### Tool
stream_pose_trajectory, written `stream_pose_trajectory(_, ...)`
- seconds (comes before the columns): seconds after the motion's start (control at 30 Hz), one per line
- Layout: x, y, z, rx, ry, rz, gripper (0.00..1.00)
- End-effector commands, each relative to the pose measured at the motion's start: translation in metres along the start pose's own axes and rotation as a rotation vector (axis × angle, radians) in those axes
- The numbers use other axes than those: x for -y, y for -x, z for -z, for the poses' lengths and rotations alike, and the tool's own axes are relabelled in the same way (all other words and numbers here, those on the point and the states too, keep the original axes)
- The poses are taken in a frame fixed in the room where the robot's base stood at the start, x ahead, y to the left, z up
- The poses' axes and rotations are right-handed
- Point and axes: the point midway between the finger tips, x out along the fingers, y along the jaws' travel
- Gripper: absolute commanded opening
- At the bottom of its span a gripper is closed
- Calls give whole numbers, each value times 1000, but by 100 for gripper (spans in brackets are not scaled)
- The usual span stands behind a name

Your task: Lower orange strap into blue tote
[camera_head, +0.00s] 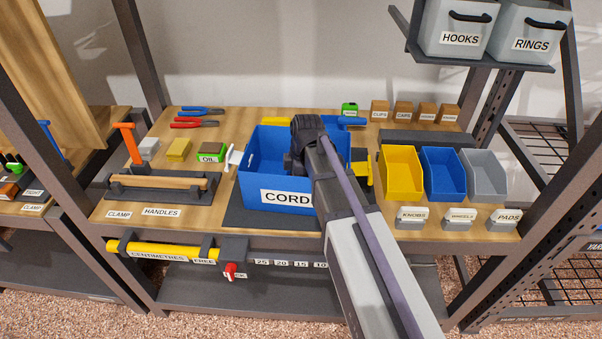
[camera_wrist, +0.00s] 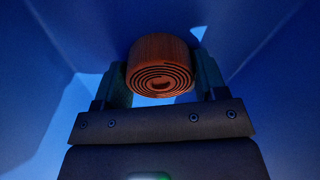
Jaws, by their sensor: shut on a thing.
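The blue tote (camera_head: 259,170) stands on the wooden shelf with a label reading "CORD", partly covered by my arm. My gripper reaches down into the tote; its fingers are hidden in the head view. In the wrist view my gripper (camera_wrist: 160,88) is shut on the orange strap (camera_wrist: 161,55), a rolled coil seen from its spiral end. The strap is between the two fingers, with blue tote walls (camera_wrist: 40,60) around it. I cannot tell whether the strap touches the tote's floor.
Yellow (camera_head: 399,181), blue (camera_head: 443,186) and grey (camera_head: 484,188) bins stand right of the tote. A wooden-handled tool in a dark holder (camera_head: 125,190) lies to its left. Pliers (camera_head: 195,122) lie behind. Grey HOOKS (camera_head: 450,22) and RINGS bins stand on an upper shelf at right.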

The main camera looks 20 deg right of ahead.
Motion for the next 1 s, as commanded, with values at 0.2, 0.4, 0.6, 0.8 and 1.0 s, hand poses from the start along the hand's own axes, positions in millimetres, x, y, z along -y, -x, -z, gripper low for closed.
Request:
stream_pose_trajectory(0.2,0,0,0,0,0,0,40)
stream_pose_trajectory(0.4,0,0,0,0,0,0,84)
stream_pose_trajectory(0.6,0,0,0,0,0,0,95)
stream_pose_trajectory(0.8,0,4,0,0,0,0,95)
stream_pose_trajectory(1.0,0,38,1,0,0,0,95)
